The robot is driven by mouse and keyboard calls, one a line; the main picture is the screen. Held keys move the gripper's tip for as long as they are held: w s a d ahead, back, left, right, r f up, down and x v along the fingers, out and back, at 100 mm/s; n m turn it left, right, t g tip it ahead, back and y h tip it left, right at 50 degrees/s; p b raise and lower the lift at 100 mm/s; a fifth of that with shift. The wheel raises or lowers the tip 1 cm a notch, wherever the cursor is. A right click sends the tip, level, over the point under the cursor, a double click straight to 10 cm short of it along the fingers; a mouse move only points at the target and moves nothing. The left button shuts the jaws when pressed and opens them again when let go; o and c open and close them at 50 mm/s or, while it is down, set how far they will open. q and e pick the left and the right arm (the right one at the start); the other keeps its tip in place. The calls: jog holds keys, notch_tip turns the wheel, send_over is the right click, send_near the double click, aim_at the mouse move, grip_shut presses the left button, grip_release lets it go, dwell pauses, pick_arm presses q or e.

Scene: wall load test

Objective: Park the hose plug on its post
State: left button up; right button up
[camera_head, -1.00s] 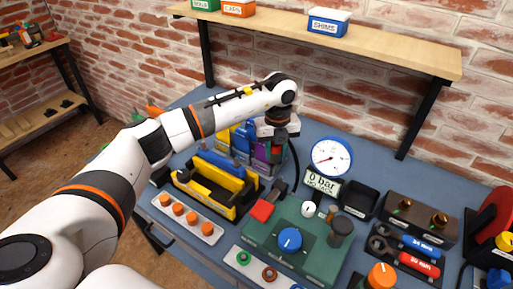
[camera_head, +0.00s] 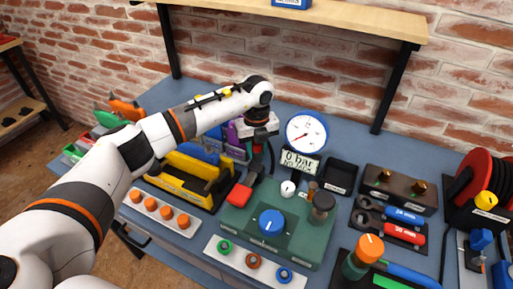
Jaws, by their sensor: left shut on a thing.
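My left gripper (camera_head: 260,141) is in the middle of the head view, pointing down over the back of the green test unit (camera_head: 250,225). It is shut on the hose plug, which is mostly hidden by the fingers. A black hose curves down beside the gripper. A small brown post (camera_head: 312,188) stands on the unit by the white knob; I cannot tell whether it is the parking post. The gauge (camera_head: 306,131) with its "0 bar" sign (camera_head: 300,161) stands right of the gripper. My right gripper is not in view.
A red handle (camera_head: 238,195) and a dark-capped cylinder (camera_head: 322,207) rise from the unit. A yellow tool carrier (camera_head: 193,175) stands left. An empty black tray (camera_head: 340,175), a block with brass fittings (camera_head: 398,187) and a red hose reel (camera_head: 478,183) are to the right.

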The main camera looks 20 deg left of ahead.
pick_arm(q)
jog(key=shift+f, duration=0.2)
jog(key=shift+f+b, duration=0.75)
jog(key=shift+f, duration=0.25)
jog(key=shift+f, duration=0.1)
jog(key=o, duration=1.5)
jog(key=shift+r+p, duration=2.8)
jog(key=shift+r, duration=1.25)
